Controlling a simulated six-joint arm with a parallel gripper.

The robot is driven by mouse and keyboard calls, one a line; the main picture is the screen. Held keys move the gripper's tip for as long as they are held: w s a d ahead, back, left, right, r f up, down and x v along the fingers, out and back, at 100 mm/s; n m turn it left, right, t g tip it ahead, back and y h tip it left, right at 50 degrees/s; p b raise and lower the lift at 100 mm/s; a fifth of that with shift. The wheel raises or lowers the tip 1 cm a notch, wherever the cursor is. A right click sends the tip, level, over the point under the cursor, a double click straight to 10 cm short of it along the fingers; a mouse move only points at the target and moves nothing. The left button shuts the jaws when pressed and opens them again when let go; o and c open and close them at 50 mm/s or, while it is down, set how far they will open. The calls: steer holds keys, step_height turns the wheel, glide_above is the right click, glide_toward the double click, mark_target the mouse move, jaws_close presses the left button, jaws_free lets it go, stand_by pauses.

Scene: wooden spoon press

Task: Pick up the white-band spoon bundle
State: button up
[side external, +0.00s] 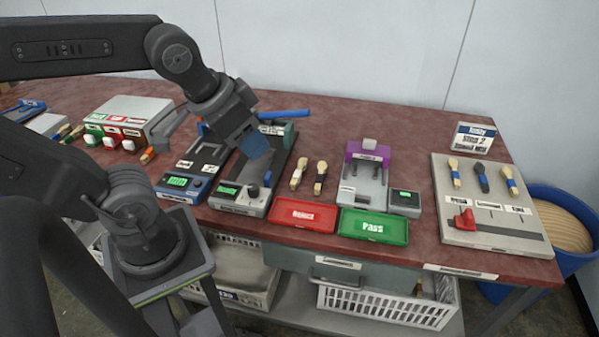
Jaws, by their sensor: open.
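The spoon bundle with a pale, whitish band (298,174) lies on the red-brown table, left of a similar bundle with a dark band (320,178). Both lie behind the red Reject tray. My gripper (250,141) is open, to the left of the pale-banded bundle and apart from it. It hangs in front of the press with the blue handle (286,114) and hides part of it. The fingertips are small and hard to make out against the press.
A red Reject tray (303,215) and green Pass tray (373,226) sit at the table's front. A purple-topped fixture (367,165) stands right of the bundles. A grey board (468,238) holds several bundles at the right. Devices crowd the left.

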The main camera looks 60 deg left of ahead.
stand_by(0.4)
steer(key=shift+o, duration=0.9)
steer(key=n+g+y, duration=0.2)
steer(key=n+y, duration=0.1)
steer(key=n, duration=0.5)
glide_above(299, 170)
steer(key=s+d, duration=0.2)
steer(key=f, duration=2.3)
steer(key=shift+a+f, duration=0.2)
steer(key=shift+f, duration=0.15)
steer(key=shift+x, duration=2.95)
